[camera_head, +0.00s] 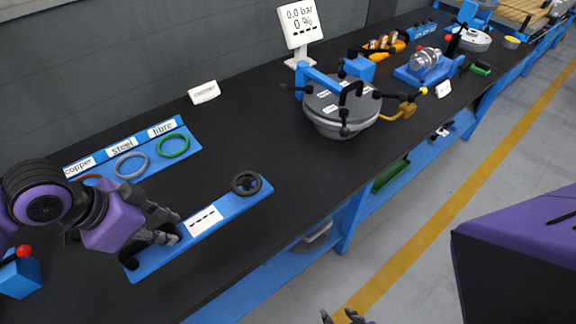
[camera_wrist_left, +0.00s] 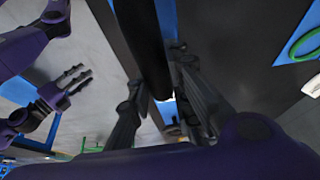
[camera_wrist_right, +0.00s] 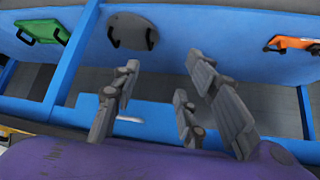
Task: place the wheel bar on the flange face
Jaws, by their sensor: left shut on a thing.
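My left gripper (camera_head: 165,228) is at the near-left end of the blue tray (camera_head: 228,207), low over it. In the left wrist view its fingers (camera_wrist_left: 165,100) are shut on a long black bar (camera_wrist_left: 143,45), which I take for the wheel bar. In the head view the fingers mostly hide it. A dark spoked wheel (camera_head: 246,183) lies on the tray's far end. The round grey shell (camera_head: 340,125) with the labelled top face (camera_head: 325,98) stands on the bench, well away from the left gripper. My right gripper (camera_wrist_right: 160,105) is open and empty, its fingertips low in the head view (camera_head: 345,318).
A blue board (camera_head: 190,145) holds copper, steel and fibre rings. A display (camera_head: 300,25) stands behind the shell, and a blue arm and black levers surround its top. The black bench (camera_head: 255,125) is clear between tray and shell. Shelves hang below the bench.

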